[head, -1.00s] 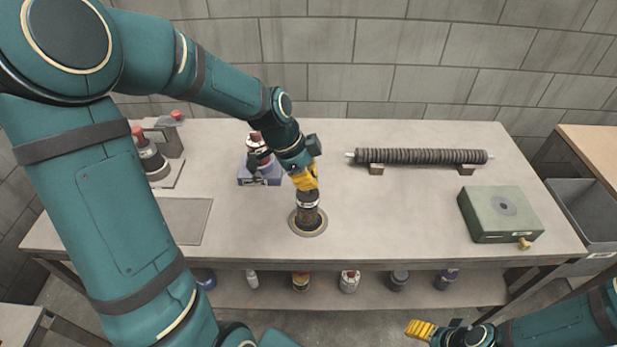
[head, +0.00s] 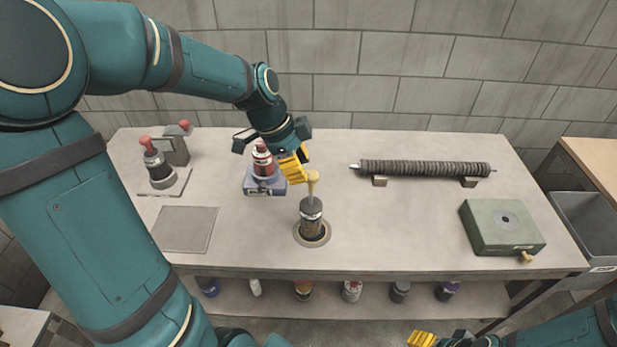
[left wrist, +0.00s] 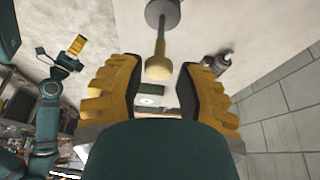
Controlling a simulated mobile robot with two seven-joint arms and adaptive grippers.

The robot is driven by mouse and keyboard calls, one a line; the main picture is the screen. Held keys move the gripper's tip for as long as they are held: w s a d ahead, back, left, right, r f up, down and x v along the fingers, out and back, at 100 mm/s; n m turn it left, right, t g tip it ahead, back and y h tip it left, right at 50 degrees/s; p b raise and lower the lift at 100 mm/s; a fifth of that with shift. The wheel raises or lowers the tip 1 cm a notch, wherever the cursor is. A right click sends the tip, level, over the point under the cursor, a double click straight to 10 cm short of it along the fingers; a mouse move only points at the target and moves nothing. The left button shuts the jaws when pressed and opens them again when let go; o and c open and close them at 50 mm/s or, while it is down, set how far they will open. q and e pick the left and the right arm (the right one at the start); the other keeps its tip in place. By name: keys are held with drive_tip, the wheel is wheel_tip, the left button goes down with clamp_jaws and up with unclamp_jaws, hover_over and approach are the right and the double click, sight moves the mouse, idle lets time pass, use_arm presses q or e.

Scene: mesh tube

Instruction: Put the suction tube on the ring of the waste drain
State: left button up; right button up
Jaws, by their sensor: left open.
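What I take to be the suction tube (head: 311,212), a dark cylinder with a thin tan stem and yellow knob on top, stands roughly upright at the drain ring (head: 325,239) at the middle front of the table. Its lower end appears within the ring; exact seating is hard to tell. My left gripper (head: 306,176) is open by the knob, above the cylinder. In the left wrist view the knob (left wrist: 158,67) and stem show beyond and between the spread yellow fingers (left wrist: 158,90). My right gripper (head: 420,339) is partly visible at the bottom edge.
A ribbed dark roll (head: 425,168) lies on two small blocks at the back right. A green box (head: 485,232) stands front right. A red-and-dark bottle on a blue base (head: 265,187) is close left of my left gripper. A flat grey plate (head: 185,229) lies left.

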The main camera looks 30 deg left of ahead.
use_arm(q)
drive_tip(key=v, duration=0.4)
drive_tip(key=shift+p, duration=0.3)
idle(0.3)
